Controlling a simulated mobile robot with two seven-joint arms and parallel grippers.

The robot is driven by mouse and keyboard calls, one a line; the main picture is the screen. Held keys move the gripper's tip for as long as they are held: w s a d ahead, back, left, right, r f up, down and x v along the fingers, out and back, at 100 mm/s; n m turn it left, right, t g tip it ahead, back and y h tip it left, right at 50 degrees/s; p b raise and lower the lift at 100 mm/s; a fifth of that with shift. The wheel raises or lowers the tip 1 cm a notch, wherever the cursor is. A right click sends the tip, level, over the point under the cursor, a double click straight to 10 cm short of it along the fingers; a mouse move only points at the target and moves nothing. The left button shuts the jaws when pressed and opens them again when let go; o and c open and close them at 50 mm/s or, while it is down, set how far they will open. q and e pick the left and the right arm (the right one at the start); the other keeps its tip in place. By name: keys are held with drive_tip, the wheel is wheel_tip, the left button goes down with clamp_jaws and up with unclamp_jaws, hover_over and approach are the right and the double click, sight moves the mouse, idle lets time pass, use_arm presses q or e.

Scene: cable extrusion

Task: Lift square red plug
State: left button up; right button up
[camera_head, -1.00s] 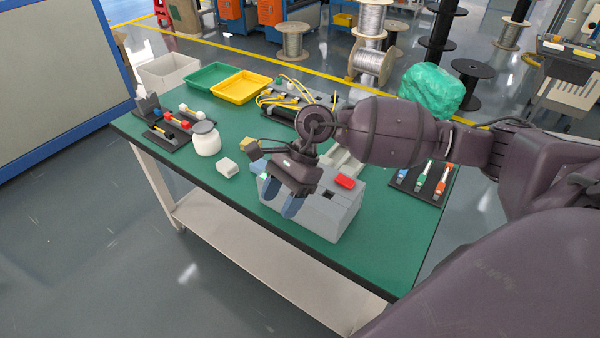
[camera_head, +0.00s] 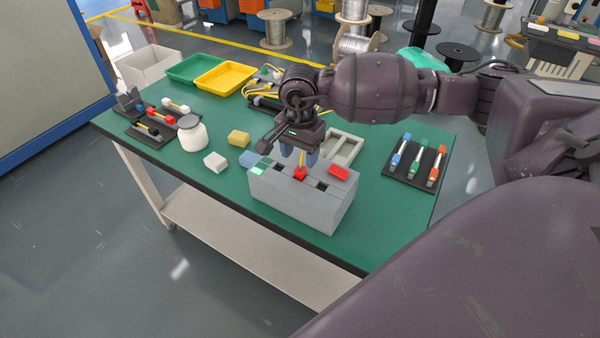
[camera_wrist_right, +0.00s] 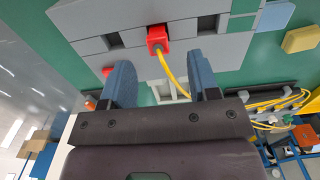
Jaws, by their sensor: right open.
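The square red plug (camera_head: 300,174) sits at the top of the grey block (camera_head: 290,205), with a yellow cable rising from it. In the right wrist view the plug (camera_wrist_right: 157,38) is just beyond the fingertips, between their lines, and its yellow cable (camera_wrist_right: 176,75) runs back between the fingers. My right gripper (camera_head: 299,157) is above the block, close over the plug. Its two blue fingers (camera_wrist_right: 162,72) are apart with nothing clamped. Whether they flank the cable closely cannot be told. My left gripper is not in view.
A flat red piece (camera_head: 338,172) lies on the block's right end, beside dark square openings. White (camera_head: 215,161) and yellow (camera_head: 238,138) blocks and a white jar (camera_head: 192,136) stand to the left. A rack of coloured connectors (camera_head: 415,162) lies to the right.

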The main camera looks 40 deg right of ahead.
sight(299, 170)
drive_tip(key=f, duration=0.5)
drive_tip(key=shift+s+a, duration=0.25)
drive_tip(key=shift+a, duration=0.1)
drive_tip(key=shift+r, duration=0.1)
clamp_jaws()
